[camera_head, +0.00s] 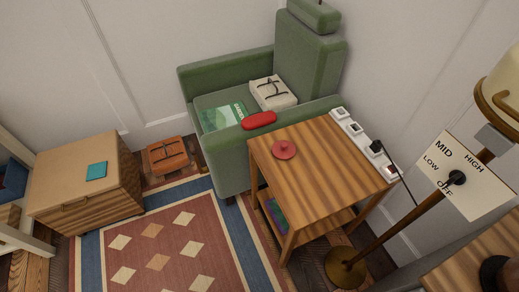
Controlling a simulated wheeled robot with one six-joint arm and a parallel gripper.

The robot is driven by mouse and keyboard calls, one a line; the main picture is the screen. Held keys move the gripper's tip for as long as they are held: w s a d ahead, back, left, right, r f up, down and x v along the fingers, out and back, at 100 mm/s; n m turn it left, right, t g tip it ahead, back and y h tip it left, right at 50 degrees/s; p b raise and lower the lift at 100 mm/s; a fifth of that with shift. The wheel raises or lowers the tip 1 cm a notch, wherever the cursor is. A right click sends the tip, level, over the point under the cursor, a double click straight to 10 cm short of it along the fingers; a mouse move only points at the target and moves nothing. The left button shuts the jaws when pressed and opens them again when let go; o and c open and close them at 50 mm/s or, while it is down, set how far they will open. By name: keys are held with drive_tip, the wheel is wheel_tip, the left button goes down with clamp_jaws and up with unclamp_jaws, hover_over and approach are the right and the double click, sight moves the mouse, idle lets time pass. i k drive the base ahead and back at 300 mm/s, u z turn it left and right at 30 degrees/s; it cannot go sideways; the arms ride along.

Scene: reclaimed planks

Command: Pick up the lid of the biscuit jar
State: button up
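A round red lid (284,150) with a small raised knob lies on the striped wooden side table (325,165), near its left edge. It looks like the lid of the biscuit jar, but I see no jar under or beside it. The table top around the lid is bare. My gripper is not in view.
A power strip (365,143) with a plug and cable runs along the table's right edge. A green armchair (311,62) stands behind, holding a book, a red case and a cream strapped bundle. A lamp stand (415,212) with a dial sign is at right. The patterned rug (165,245) is clear.

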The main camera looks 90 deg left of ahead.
sight(284, 150)
drive_tip(key=k, duration=1.1)
drive_tip(key=u, duration=1.8)
drive_tip(key=i, duration=1.3)
drive_tip(key=z, duration=0.4)
